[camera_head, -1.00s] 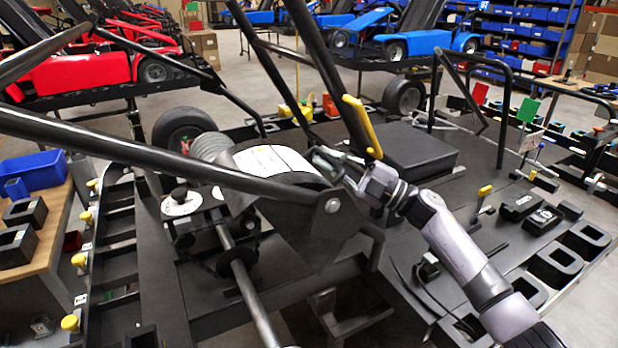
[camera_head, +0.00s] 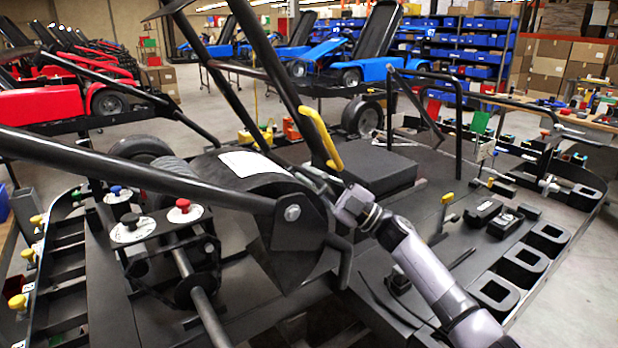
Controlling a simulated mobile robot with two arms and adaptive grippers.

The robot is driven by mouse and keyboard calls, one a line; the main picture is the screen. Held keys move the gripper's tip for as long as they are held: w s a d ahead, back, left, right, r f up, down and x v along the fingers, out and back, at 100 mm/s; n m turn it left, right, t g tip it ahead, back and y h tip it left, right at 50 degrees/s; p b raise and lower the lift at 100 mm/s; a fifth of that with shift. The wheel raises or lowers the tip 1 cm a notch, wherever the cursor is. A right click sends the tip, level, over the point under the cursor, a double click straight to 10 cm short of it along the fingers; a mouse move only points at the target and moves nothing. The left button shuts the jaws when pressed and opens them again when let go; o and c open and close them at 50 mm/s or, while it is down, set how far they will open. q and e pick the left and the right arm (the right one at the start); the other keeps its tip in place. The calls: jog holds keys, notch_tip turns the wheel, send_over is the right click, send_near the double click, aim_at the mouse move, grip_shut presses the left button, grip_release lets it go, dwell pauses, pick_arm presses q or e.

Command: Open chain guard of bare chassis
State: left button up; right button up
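The bare chassis, a frame of black tubes (camera_head: 130,172), fills the front of the head view. Its chain guard (camera_head: 295,250), a black rounded cover, sits at the centre with a white label (camera_head: 248,163) on top and a bolt on its side. The guard looks lowered, but a tube crosses in front and hides part of it. My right gripper (camera_head: 312,180) is at the guard's upper right edge, its fingers pointing left. I cannot tell whether the fingers touch the guard or how far apart they are. My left gripper is not in view.
Two round caps, blue (camera_head: 116,190) and red (camera_head: 183,204), stand left of the guard. A yellow handle (camera_head: 323,138) on a slanted tube is just above my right gripper. A black box (camera_head: 375,172) lies behind it. Red and blue karts stand at the back.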

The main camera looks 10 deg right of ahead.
jog(key=shift+o, duration=0.9)
jog(key=shift+d, duration=0.1)
jog(key=v, duration=1.2)
